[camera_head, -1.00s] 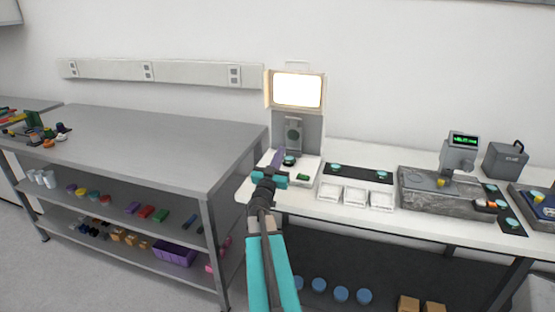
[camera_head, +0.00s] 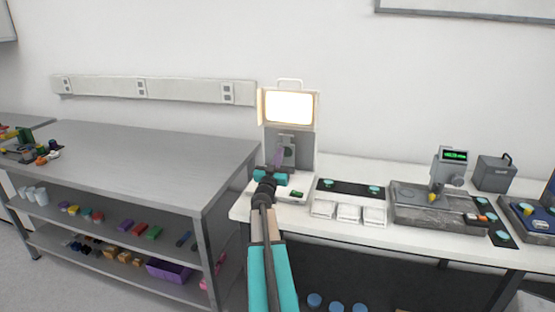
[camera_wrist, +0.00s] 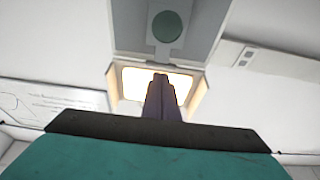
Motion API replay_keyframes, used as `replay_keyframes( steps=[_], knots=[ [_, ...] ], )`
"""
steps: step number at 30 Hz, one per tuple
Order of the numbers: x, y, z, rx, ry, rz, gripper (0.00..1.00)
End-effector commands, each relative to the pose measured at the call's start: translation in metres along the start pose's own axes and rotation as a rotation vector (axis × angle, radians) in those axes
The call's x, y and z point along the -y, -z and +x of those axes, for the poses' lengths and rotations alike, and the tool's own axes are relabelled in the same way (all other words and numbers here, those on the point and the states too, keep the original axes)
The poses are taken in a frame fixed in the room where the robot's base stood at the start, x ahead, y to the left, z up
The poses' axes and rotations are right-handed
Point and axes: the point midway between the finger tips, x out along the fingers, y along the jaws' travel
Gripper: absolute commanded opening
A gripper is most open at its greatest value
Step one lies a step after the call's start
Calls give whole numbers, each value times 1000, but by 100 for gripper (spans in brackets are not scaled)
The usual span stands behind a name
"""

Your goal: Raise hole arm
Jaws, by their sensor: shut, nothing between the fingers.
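The flatness interferometer (camera_head: 305,150) stands at the left end of the white bench, with a bright lit screen (camera_head: 289,107) on top. A light grey plate, apparently the hole arm (camera_head: 289,154), shows on its front, partly hidden by my fingers. In the wrist view a grey plate with a dark green disc (camera_wrist: 166,27) hangs at the top, and the lit screen (camera_wrist: 132,83) lies behind my fingers. My gripper (camera_head: 279,150) is shut and empty, its purple fingers pointing up in front of the plate. It also shows in the wrist view (camera_wrist: 161,82). Contact cannot be told.
A black mat (camera_head: 350,188) with teal discs and several white trays (camera_head: 348,214) lie to the right. Beyond them stand a grey stone block (camera_head: 410,210) with a gauge and a dark grey box (camera_head: 494,174). A grey table (camera_head: 130,160), largely bare, is at the left.

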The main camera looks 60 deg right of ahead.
Motion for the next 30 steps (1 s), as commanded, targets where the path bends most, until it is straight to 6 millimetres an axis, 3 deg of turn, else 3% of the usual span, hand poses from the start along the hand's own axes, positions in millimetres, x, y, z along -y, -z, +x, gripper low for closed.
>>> replay_keyframes(
  steps=[18,30],
  knots=[
    [0,1,59,0,0,0,0],
    [0,0,73,0,0,-1,0]
  ],
)
